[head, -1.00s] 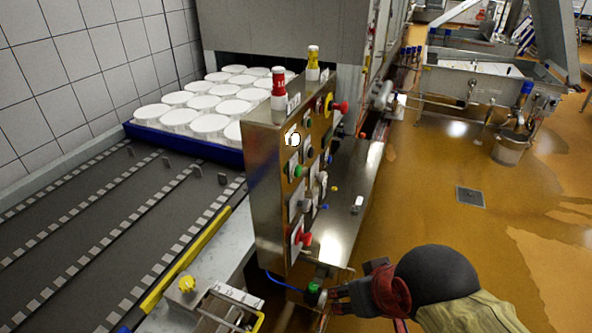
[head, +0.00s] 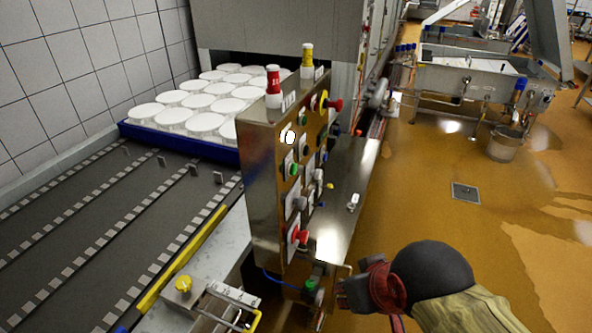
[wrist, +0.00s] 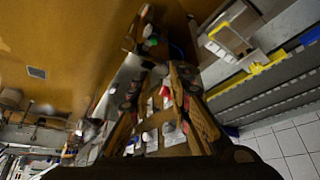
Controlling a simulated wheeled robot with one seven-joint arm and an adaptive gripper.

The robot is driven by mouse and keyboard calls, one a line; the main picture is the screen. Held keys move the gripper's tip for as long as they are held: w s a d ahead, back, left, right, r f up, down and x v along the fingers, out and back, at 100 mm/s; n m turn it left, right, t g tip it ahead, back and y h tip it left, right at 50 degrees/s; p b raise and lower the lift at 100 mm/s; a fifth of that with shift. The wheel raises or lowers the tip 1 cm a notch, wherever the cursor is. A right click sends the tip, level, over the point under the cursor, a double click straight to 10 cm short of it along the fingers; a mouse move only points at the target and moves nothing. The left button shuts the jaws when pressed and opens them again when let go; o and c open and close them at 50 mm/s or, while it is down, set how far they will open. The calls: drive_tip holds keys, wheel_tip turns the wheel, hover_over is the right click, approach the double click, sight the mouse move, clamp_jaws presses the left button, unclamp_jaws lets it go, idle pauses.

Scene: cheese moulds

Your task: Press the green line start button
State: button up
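A steel control panel (head: 262,190) stands right of the conveyor, with several buttons on its face. Green buttons show on the upper part (head: 303,119), at mid-height (head: 294,169) and low down near the panel's foot (head: 310,286). Their labels are too small to read, so I cannot tell which is line start. My gripper (head: 342,293) is just right of the lowest green button, apparently apart from it. In the wrist view, its two fingers (wrist: 158,85) stand apart with the panel face beyond them, and nothing is held. A green spot (wrist: 150,42) shows past the fingertips.
Red mushroom buttons (head: 298,237) stick out from the panel, with red and yellow lamps on top. A blue tray (head: 180,141) of white moulds sits at the back of the conveyor (head: 90,230). The orange floor (head: 420,200) to the right is largely clear.

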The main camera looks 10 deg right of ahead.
clamp_jaws()
idle(1.3)
